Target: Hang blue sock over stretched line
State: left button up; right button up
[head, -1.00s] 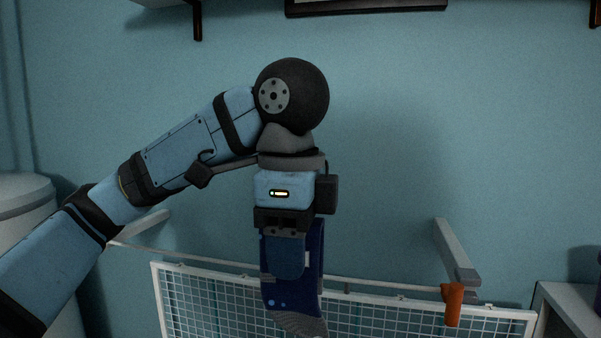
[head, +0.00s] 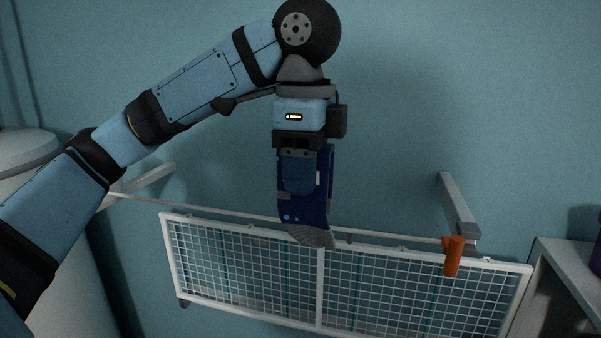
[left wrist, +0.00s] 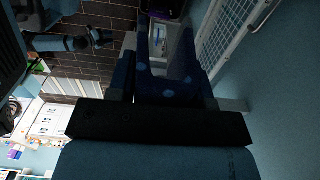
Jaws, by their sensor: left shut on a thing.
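My left gripper (head: 299,172) points down and is shut on the blue sock (head: 317,205). The sock hangs below it, dark blue with light dots and a grey toe at the bottom. The sock also shows in the left wrist view (left wrist: 170,88) between the fingers. The stretched line (head: 215,211) runs between two grey wall brackets, above the white rack. In the head view the sock's lower part overlaps the line; I cannot tell whether they touch.
A white wire rack (head: 250,270) is below the line. A orange clip-like piece (head: 453,256) sits at the line's right end by the grey bracket (head: 458,210). A pale shelf (head: 570,262) stands at right, a pale rounded body (head: 25,150) at left.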

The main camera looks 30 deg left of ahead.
pick_arm(q)
jog(key=shift+w+a, duration=1.05)
jog(key=shift+w, duration=2.9)
notch_tip(320, 180, down, 15)
jog(key=shift+r, duration=0.2)
jog(key=o, duration=1.2)
jog(key=shift+o, duration=0.2)
jog(key=shift+r, duration=0.1)
jog(key=shift+r, duration=3.4)
